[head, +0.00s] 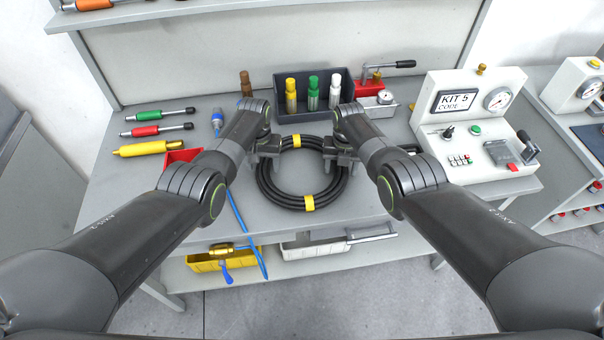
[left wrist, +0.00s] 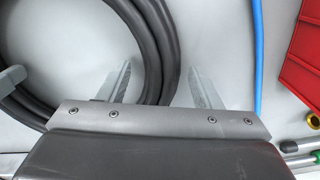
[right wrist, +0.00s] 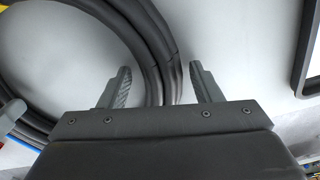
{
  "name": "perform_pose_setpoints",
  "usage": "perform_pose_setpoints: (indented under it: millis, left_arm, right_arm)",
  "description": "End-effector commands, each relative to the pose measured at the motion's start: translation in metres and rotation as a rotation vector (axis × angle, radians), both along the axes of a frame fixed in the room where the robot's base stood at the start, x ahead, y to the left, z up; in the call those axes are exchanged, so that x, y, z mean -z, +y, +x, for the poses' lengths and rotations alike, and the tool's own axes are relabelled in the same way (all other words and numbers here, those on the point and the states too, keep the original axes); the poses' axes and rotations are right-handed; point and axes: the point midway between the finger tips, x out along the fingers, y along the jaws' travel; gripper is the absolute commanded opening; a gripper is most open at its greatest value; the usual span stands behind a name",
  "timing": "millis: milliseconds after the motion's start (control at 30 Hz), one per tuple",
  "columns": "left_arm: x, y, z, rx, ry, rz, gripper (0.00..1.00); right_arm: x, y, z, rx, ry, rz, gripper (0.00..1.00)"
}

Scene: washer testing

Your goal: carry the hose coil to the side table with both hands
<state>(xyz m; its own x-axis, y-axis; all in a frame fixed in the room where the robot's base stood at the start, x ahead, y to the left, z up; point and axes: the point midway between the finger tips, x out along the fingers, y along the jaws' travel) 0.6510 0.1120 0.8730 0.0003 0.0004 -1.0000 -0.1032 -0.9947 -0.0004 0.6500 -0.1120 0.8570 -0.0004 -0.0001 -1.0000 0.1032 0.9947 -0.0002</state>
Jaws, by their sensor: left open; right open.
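The hose coil (head: 277,197), black with yellow bands, lies flat on the grey workbench (head: 245,225). My left gripper (head: 268,154) is open at the coil's left side, and my right gripper (head: 341,155) is open at its right side. In the left wrist view the left gripper's fingers (left wrist: 162,85) stand either side of the coil's strands (left wrist: 153,50), with a gap. In the right wrist view the right gripper's fingers (right wrist: 160,84) likewise straddle the strands (right wrist: 158,45). A grey table (head: 545,192) adjoins at right; I cannot tell whether it is the side table.
A dark bin (head: 318,117) with coloured fittings stands behind the coil. A blue hose (head: 238,214) and red bin (head: 178,157) are left. The KIT 5 test box (head: 472,150) stands right. A yellow bin (head: 203,263) is below.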

Motion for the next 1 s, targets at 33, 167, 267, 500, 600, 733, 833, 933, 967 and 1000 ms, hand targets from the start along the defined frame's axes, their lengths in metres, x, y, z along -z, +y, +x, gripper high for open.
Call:
perform_pose_setpoints:
  millis: [33,167,267,500,600,733,833,933,967,1000]
  left_arm:
    - [-0.004,0.000,0.000,0.000,-0.002,-0.001,0.58]
    - [-0.016,0.000,-0.001,-0.001,-0.002,-0.001,0.58]
    - [-0.030,0.000,0.000,-0.001,-0.003,-0.001,0.58]
    - [-0.069,0.001,0.000,-0.001,-0.003,0.000,0.58]
    - [-0.084,0.001,-0.001,-0.001,-0.003,0.000,0.58]
    - [-0.100,0.001,-0.001,-0.001,-0.001,0.001,0.58]
    - [-0.106,0.001,-0.001,-0.001,-0.001,0.001,0.58]
    - [-0.108,0.001,-0.002,-0.001,0.001,0.001,0.58]
    - [-0.108,0.001,-0.002,-0.001,0.001,0.001,0.58]
    - [-0.108,0.001,-0.002,-0.001,0.001,0.001,0.58]
  right_arm:
    - [0.000,0.000,0.000,0.000,0.000,0.000,0.58]
    - [0.000,0.000,0.000,0.000,0.000,0.000,0.58]
    - [0.000,0.000,0.000,0.000,0.000,0.000,0.58]
    - [0.000,0.000,0.000,0.000,0.000,0.000,0.58]
    - [0.000,0.000,0.000,0.000,0.000,0.000,0.58]
    - [0.000,0.000,0.000,0.000,0.000,0.000,0.58]
    - [0.000,0.000,0.000,0.000,0.000,0.000,0.58]
    - [-0.002,0.000,0.000,0.000,0.000,0.000,0.58]
    - [-0.003,0.000,0.001,0.000,-0.001,0.001,0.58]
    - [-0.005,0.001,0.001,-0.001,-0.002,0.001,0.58]
